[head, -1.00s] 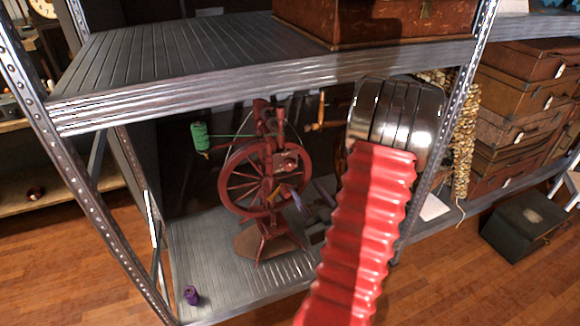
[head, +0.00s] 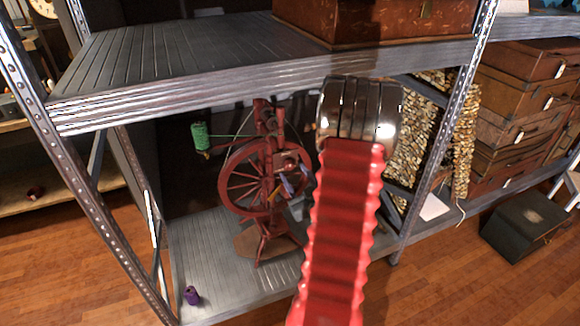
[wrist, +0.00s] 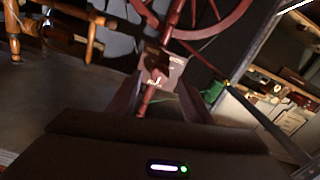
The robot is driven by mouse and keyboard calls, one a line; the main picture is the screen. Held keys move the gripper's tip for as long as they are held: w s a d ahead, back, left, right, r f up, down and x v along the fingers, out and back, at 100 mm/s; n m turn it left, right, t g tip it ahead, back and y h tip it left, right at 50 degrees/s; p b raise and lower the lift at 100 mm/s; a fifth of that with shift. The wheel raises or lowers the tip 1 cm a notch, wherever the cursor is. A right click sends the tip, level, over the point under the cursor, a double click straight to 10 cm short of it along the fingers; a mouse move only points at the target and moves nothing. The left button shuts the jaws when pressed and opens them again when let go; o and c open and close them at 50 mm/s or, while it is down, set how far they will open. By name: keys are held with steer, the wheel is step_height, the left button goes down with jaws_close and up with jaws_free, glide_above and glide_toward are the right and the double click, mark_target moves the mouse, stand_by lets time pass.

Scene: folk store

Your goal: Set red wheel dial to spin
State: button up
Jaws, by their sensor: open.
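The red spinning wheel (head: 228,192) stands upright on the lower metal shelf in the head view. A small light-marked panel, seemingly the dial (wrist: 162,68), shows near the centre of the wrist view, with the wheel's rim (wrist: 208,28) above it. Its markings are too small to read. My gripper (wrist: 155,82) is open, with its two dark fingers apart on either side of the panel's lower part and nothing held. I cannot tell whether the fingers touch the panel. In the head view my red arm hides most of the gripper and the area right of the wheel.
A green spool (head: 201,137) sits at the wheel's upper left. A purple spool (head: 192,295) stands at the shelf's front left. The upper shelf (head: 150,60) and its metal posts (head: 95,185) frame the space. Stacked suitcases (head: 525,105) are at the right.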

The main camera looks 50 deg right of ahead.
mark_target(291, 168)
steer(key=shift+x, duration=2.6)
steer(key=shift+c, duration=0.3)
steer(key=c, duration=0.9)
steer(key=shift+d, duration=0.25)
steer(key=shift+c, duration=0.5)
steer(key=shift+a, duration=0.2)
